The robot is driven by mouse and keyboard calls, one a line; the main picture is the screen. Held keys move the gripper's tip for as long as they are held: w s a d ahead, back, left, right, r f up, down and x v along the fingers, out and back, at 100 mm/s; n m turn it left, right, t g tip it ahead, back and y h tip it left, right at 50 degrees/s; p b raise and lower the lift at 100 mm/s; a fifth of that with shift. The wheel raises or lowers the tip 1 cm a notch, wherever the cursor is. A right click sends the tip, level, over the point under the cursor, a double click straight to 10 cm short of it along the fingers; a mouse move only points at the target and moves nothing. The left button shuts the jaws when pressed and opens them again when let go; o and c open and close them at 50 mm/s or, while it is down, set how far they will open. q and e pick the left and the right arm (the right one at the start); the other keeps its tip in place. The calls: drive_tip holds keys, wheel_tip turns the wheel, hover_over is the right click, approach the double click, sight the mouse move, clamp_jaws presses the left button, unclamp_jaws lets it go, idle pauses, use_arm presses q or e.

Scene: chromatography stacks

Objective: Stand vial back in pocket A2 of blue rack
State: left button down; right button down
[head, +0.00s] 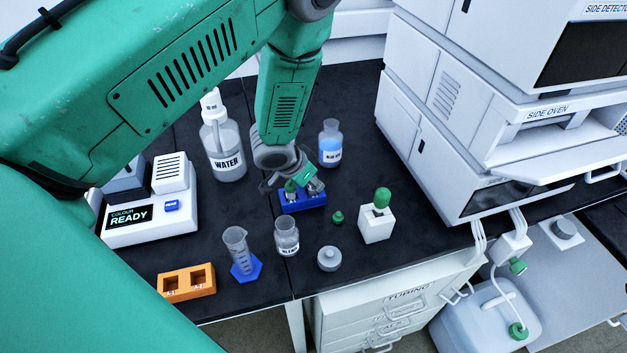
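The blue rack (303,206) is a small block on the black bench, near the middle of the head view. My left gripper (303,190) points down right over it, and its fingers cover most of the rack's top. A small vial with a green top (291,187) shows between or beside the fingers at the rack's left side. I cannot tell whether it is held or stands in a pocket. A second pale shape to its right is too small to make out. The rack's pocket labels are hidden. My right gripper is not in view.
Near the rack stand a blue-liquid bottle (330,145), a water bottle (222,150), a white block with a green-topped item (377,224), a small green cap (337,216), a glass jar (287,238), a cylinder (240,254), a grey lid (329,259) and an orange rack (187,284).

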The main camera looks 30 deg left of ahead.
use_arm(q)
drive_tip(key=shift+f, duration=0.1)
drive_tip(key=shift+f, duration=0.4)
drive_tip(key=c, duration=0.8)
unclamp_jaws()
drive_tip(key=shift+c, duration=0.2)
drive_tip(key=shift+r+p, duration=3.1)
drive_tip(key=shift+r, duration=0.5)
